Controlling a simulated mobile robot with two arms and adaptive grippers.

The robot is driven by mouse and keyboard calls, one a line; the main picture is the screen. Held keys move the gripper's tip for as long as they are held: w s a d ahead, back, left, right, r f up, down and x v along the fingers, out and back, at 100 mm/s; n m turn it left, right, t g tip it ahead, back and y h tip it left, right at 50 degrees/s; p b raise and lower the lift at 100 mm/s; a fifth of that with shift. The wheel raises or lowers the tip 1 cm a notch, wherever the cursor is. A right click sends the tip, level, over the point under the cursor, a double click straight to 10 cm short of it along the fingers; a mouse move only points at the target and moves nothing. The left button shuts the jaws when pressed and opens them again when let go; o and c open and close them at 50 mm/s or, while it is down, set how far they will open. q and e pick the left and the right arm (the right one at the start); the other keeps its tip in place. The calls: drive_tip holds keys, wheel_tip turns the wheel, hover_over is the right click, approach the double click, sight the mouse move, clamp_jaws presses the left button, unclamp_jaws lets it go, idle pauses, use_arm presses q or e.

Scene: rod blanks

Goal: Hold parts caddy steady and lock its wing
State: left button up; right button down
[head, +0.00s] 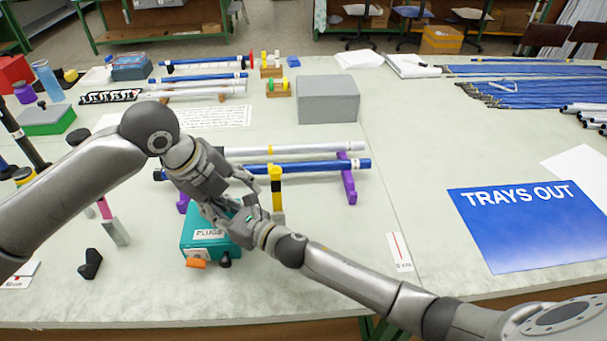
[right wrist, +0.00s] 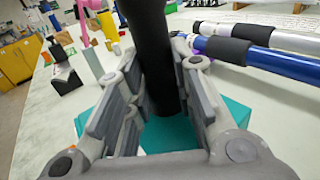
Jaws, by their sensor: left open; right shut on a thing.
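The teal parts caddy (head: 196,241) with a PLUGS label stands on the table in the head view, an orange piece (head: 196,263) and a dark knob (head: 225,260) at its near side. Its teal surface also shows in the right wrist view (right wrist: 170,136). My right gripper (head: 232,222) is over the caddy, shut on a black upright post (right wrist: 148,50) that rises above the teal surface. My left gripper (head: 236,194) is open just above and behind the right one. The two grippers overlap and hide the caddy's top. I cannot tell which part is the wing.
Blue and silver rods (head: 310,166) lie on purple stands (head: 347,180) just behind the grippers. A grey box (head: 328,99) stands farther back. A black block (head: 90,263) and a grey post (head: 115,231) are left of the caddy. The table in front is clear.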

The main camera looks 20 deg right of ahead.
use_arm(q)
drive_tip(key=s+d+r+n+h, duration=0.2)
drive_tip(key=d+r+n, duration=0.1)
drive_tip(key=d, duration=0.3)
drive_tip(key=s+d+r+n+h, duration=0.2)
drive_tip(key=s+d+n+h, duration=0.1)
drive_tip(key=d, duration=0.3)
drive_tip(key=shift+s+r, duration=0.3)
drive_tip(key=shift+r, duration=0.1)
drive_tip(key=shift+c, duration=0.4)
